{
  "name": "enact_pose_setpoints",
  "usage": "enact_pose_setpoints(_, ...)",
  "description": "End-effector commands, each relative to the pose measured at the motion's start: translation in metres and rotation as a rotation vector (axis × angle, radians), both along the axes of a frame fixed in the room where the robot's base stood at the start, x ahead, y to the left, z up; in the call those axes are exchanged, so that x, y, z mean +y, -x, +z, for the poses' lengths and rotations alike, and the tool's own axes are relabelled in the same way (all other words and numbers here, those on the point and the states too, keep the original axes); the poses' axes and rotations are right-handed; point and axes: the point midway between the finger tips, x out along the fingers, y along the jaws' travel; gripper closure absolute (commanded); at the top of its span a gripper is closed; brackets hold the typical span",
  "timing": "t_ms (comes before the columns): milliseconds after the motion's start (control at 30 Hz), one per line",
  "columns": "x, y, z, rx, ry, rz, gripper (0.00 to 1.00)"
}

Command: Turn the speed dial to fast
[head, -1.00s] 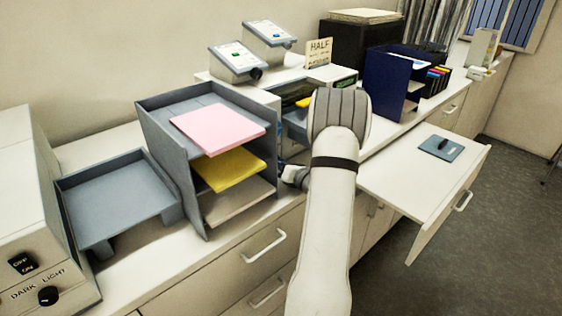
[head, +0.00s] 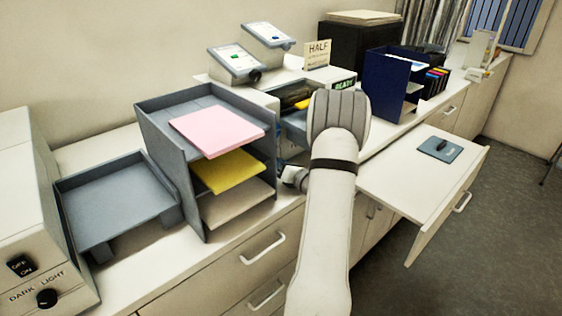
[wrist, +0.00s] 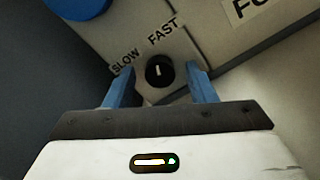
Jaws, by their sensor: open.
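The speed dial (wrist: 160,71) is a black round knob with a white mark, in the middle of the wrist view. Its mark stands nearly upright in the picture, roughly in line with the FAST label (wrist: 164,31). The SLOW label (wrist: 125,61) is to its upper left. My gripper (wrist: 160,74) is open, with one blue finger on each side of the dial. I cannot tell whether the fingers touch it. In the head view my arm hides the dial and fingers in front of the white machine (head: 262,98).
A green READY sign (head: 344,84) shows on the machine. A grey paper tray stack (head: 165,150) stands close left of my arm, and a navy file holder (head: 385,85) to the right. An open drawer (head: 400,180) juts out at the right.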

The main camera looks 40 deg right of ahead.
Motion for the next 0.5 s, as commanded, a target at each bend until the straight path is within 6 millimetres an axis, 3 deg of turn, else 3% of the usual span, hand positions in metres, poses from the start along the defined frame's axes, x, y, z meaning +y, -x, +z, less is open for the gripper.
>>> enact_pose_setpoints(167, 0.0, 0.005, -0.002, 0.001, -0.001, 0.0, 0.49)
enact_pose_setpoints(500, -0.006, 0.058, -0.002, 0.0, 0.0, -0.004, 0.49)
